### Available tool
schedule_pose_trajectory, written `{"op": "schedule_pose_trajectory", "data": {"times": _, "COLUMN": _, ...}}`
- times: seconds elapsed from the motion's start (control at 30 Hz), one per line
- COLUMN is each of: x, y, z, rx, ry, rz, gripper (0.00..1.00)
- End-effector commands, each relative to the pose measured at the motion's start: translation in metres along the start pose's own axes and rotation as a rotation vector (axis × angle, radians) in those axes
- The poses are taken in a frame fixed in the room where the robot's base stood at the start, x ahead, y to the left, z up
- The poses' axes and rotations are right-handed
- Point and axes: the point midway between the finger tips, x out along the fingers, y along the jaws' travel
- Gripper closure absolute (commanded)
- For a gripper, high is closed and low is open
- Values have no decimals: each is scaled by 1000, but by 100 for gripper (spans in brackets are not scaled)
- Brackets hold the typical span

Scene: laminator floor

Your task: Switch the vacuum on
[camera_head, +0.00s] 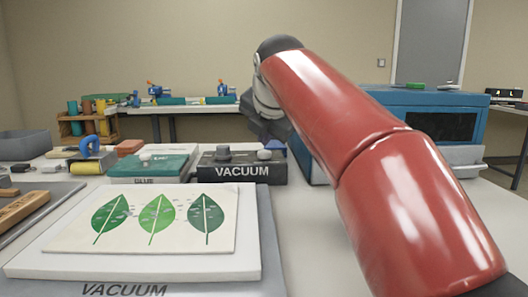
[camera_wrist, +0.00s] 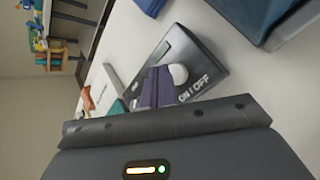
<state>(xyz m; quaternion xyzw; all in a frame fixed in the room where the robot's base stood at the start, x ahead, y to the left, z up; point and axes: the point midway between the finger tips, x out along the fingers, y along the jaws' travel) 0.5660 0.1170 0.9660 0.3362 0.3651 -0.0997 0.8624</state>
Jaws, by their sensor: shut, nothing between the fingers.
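The dark vacuum control box (camera_head: 243,172), lettered "VACUUM" on its front, stands on the white table behind the leaf print. In the wrist view the box (camera_wrist: 205,70) shows "ON / OFF" lettering beside the white knob (camera_wrist: 179,74). My gripper (camera_wrist: 157,80) is shut and empty, its fingertips over the box right beside the white knob. I cannot tell whether they touch it. In the head view my gripper (camera_head: 272,127) is above the box's right end, partly hidden by my red arm.
A print of three green leaves (camera_head: 155,218) lies on a white vacuum bed (camera_head: 135,265) in front. A green box (camera_head: 150,167) stands left of the control box. A blue machine (camera_head: 430,125) stands at the right. Tools lie on a grey tray (camera_head: 55,205) at left.

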Motion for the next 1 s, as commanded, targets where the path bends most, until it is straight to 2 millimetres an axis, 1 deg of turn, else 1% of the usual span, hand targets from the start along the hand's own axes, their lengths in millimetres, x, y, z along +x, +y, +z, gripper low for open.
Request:
{"op": "schedule_pose_trajectory", "data": {"times": 0.27, "x": 0, "y": 0, "z": 0, "rx": 0, "ry": 0, "rz": 0, "gripper": 100}}
{"op": "schedule_pose_trajectory", "data": {"times": 0.57, "x": 6, "y": -5, "z": -5, "rx": 0, "ry": 0, "rz": -1, "gripper": 100}}
{"op": "schedule_pose_trajectory", "data": {"times": 1.0, "x": 7, "y": -5, "z": -5, "rx": 0, "ry": 0, "rz": 0, "gripper": 100}}
